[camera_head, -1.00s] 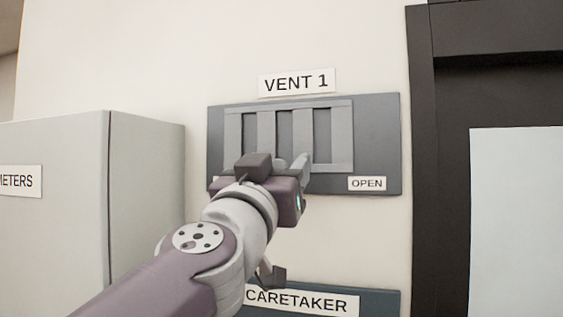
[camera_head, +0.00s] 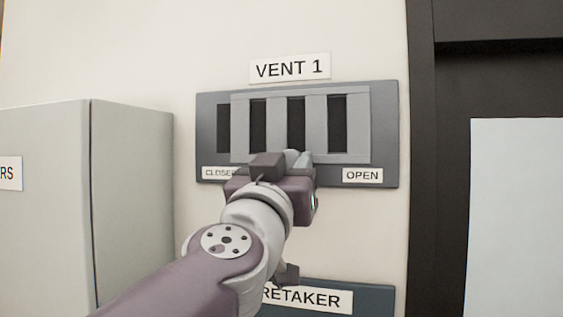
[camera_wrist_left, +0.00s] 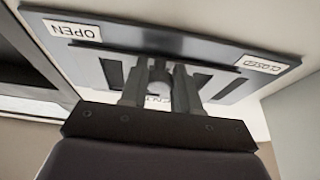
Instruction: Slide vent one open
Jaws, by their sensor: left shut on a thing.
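Vent 1 is a dark grey wall plate (camera_head: 384,120) with a lighter grey slatted slider (camera_head: 362,125) on it. Black slots show between the slats, and one shows at the slider's left. Its labels read CLOSED (camera_head: 218,173) at lower left and OPEN (camera_head: 362,175) at lower right. My left gripper (camera_head: 298,160) is at the slider's lower edge. In the left wrist view its fingers (camera_wrist_left: 158,90) are shut around a rounded light grey knob (camera_wrist_left: 158,97). The hand hides part of the plate's lower edge. My right gripper is not in view.
A grey cabinet (camera_head: 130,200) labelled as meters stands at the left. A dark panel with the CARETAKER sign (camera_head: 310,297) is below the vent, partly behind my arm. A dark door frame (camera_head: 422,150) is at the right.

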